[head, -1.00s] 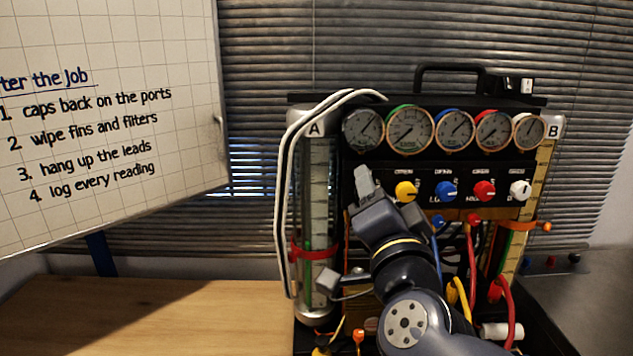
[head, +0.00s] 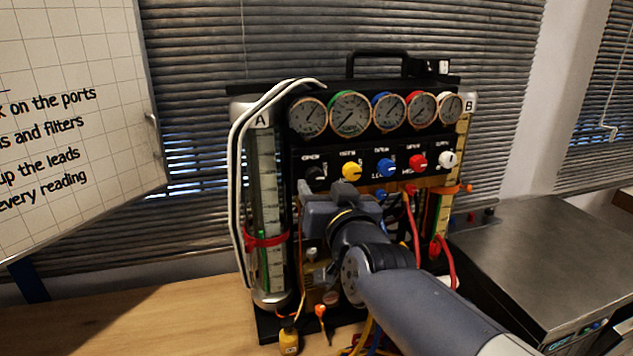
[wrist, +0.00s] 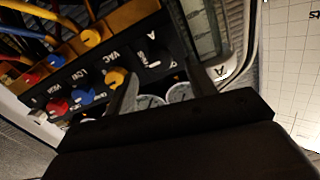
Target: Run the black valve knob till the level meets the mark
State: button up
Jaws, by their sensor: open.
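The black valve knob (head: 316,173) is at the left end of the knob row on the gauge rig. My gripper (head: 326,190) is open just below and in front of it in the head view. The exact level against the band is too small to read.
Yellow (head: 351,171), blue (head: 386,167), red (head: 418,161) and white (head: 447,159) knobs follow to the right, under several round gauges (head: 349,114). White hoses (head: 236,180) loop beside tube A. Tube B (head: 459,140) stands at right. Bare wood shows on the bench (head: 130,315) at left.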

aim_at(316, 178)
jog(key=shift+x, duration=2.15)
jog(key=c, duration=1)
jog(key=shift+o, duration=0.2)
jog(key=n, duration=0.5)
jog(key=shift+p, duration=0.35)
jog(key=o, duration=1)
jog(key=shift+c, duration=0.2)
jog(key=shift+s, duration=0.15)
